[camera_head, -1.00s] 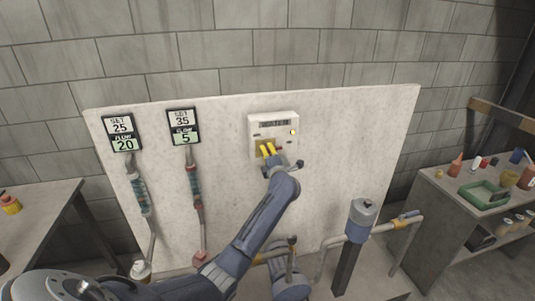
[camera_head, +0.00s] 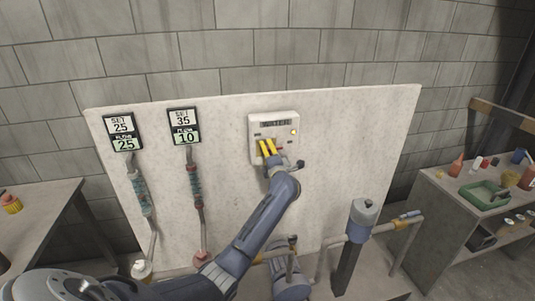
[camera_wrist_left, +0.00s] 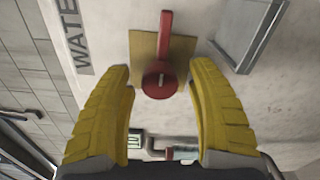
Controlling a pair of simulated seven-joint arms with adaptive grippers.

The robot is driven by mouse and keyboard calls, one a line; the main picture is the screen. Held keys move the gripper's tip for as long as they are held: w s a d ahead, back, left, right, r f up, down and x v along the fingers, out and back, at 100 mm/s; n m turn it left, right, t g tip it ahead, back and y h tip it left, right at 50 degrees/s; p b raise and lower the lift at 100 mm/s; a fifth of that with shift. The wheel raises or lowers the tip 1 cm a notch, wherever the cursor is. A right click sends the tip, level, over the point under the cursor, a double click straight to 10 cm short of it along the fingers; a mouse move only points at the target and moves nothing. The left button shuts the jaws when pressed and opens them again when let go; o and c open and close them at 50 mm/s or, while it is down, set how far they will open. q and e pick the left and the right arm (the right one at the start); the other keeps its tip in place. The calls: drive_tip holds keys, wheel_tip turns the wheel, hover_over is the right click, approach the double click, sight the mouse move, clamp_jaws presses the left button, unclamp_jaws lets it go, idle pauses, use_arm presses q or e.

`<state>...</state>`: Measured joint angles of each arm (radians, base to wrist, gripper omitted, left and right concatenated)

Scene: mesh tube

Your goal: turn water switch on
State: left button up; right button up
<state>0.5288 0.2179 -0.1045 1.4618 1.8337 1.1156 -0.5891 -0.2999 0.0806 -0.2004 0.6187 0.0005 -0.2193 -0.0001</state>
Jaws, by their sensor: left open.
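The water switch box (camera_head: 274,122) is a pale panel labelled WATER on the white board, with a small lit yellow lamp (camera_head: 294,131) at its right. In the left wrist view the switch is a red lever (camera_wrist_left: 164,60) with a round red hub on a yellow-brown plate (camera_wrist_left: 144,46). My left gripper (camera_head: 267,147) is at the lower part of the box. Its yellow fingers are apart in the left wrist view (camera_wrist_left: 160,105), with the red hub ahead between the tips and nothing held. In the head view the fingers and wrist hide most of the lever. My right gripper is not seen.
Two displays hang at the left: one reads SET 25 and 25 (camera_head: 122,133), the other SET 35 and 10 (camera_head: 184,127). Tubes run below them. A grey-blue capped post (camera_head: 361,213) and pipes stand at the lower right. A side bench (camera_head: 447,192) holds bottles and a green tray.

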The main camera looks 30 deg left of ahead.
use_arm(q)
drive_tip(key=v, duration=1.2)
